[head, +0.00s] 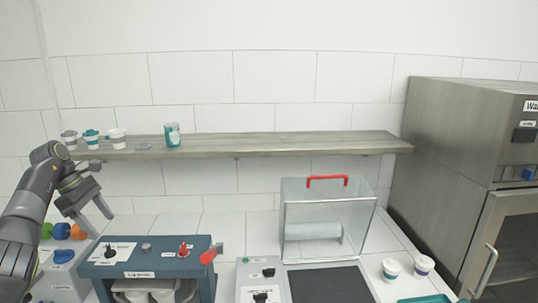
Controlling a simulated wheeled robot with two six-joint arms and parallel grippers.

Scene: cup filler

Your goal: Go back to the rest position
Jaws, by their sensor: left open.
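My left gripper (97,222) is on the left side of the head view. Its two fingers are apart and point down and to the right, with nothing seen between them. It is below the left end of the wooden shelf (270,145) and just behind and left of the dark blue machine (147,271). My right gripper does not show.
Several cups, among them a teal one (172,134), stand on the shelf. A clear box (325,215) with a red handle stands on the counter. Two white cups (391,270) are at the right, near a steel cabinet (450,150). Colored knobs (62,231) show at the left.

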